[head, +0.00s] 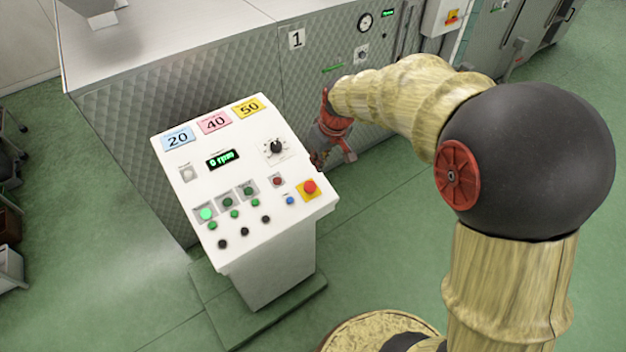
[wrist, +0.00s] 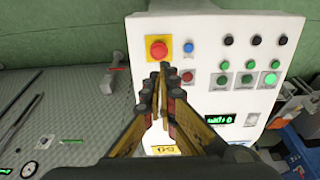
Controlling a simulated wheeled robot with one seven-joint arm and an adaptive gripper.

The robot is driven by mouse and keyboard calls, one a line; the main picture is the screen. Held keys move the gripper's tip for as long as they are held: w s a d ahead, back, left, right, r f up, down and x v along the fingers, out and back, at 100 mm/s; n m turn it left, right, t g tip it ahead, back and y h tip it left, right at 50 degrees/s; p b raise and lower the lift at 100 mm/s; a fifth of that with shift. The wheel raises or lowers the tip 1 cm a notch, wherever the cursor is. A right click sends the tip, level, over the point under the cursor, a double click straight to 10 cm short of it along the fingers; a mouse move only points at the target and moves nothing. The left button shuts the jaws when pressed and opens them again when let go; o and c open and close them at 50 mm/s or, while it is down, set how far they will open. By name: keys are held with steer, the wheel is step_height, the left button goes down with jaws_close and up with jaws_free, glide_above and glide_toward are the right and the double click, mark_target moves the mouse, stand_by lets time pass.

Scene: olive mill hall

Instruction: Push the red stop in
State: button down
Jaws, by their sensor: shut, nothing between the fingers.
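The red stop (head: 309,187) is a round mushroom button on a yellow square plate at the lower right corner of the white control panel (head: 190,215). In the wrist view the red stop (wrist: 158,49) shows whole, just beyond my fingertips. My gripper (wrist: 164,76) is shut and empty, with its fingers pointing toward the stop. In the head view my gripper (head: 319,160) is at the panel's right edge, small and partly unclear. I see no contact between fingers and stop.
Near the stop are a blue button (head: 290,200), a small red button (head: 277,181) and a black knob (head: 276,147). Several green and black buttons lie to the left. A display (head: 222,159) glows green. A large metal machine (head: 130,120) stands behind the panel.

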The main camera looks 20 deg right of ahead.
glide_toward(310, 186)
steer(key=x, duration=0.7)
steer(key=shift+a, duration=0.1)
steer(key=shift+f, duration=0.1)
stand_by(0.4)
